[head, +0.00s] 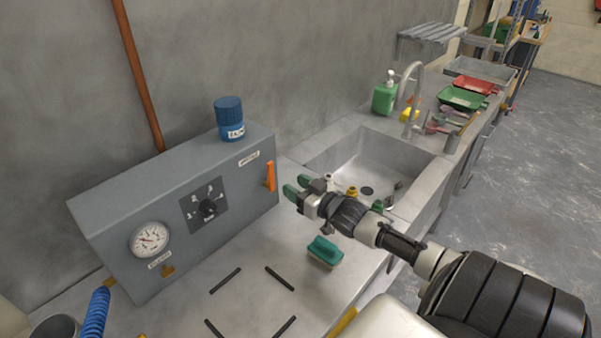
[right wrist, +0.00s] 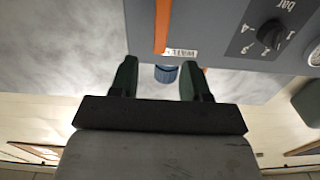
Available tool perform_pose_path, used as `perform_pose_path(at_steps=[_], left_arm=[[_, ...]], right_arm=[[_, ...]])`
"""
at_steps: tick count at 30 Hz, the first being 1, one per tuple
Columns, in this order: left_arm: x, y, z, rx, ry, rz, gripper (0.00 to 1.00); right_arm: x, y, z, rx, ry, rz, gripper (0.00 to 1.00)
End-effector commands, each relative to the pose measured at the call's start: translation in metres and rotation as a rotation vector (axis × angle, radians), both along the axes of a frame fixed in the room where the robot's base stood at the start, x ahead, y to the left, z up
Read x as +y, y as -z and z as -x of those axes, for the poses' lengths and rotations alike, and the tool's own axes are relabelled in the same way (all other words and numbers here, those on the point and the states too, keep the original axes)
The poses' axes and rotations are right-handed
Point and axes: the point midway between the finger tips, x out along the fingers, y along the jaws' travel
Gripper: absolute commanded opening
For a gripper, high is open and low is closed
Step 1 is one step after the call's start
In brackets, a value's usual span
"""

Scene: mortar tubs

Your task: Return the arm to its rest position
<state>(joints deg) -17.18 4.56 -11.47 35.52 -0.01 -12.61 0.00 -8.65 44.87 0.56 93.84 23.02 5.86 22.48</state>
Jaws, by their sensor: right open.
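My right gripper (head: 297,186) reaches in from the lower right in the head view. Its two green-tipped fingers are apart with nothing between them. They point at the right end of the grey control box (head: 120,222), near its orange lever (head: 270,176), with a small gap visible. In the right wrist view the open fingers (right wrist: 158,80) frame the box's edge, with the orange lever (right wrist: 162,25) and part of a blue jar (right wrist: 166,73) beyond. My left gripper does not show.
The blue jar (head: 229,118) stands on the box. A sink (head: 424,168) with a tap (head: 411,95) lies behind the gripper. A blue coiled hose (head: 95,313) is at lower left.

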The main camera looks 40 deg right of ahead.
Motion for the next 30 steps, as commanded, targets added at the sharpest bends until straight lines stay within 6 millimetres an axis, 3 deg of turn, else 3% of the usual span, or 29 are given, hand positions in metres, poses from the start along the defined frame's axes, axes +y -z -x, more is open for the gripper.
perform_pose_path(at_steps=[7, 30], left_arm=[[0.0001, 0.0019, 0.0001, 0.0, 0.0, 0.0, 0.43], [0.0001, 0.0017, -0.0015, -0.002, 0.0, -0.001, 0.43]], right_arm=[[-0.0009, -0.0001, 0.0116, 0.001, 0.0, 0.0, 0.47], [-0.0009, -0.0003, 0.0113, 0.0, 0.0, 0.0, 0.47]])
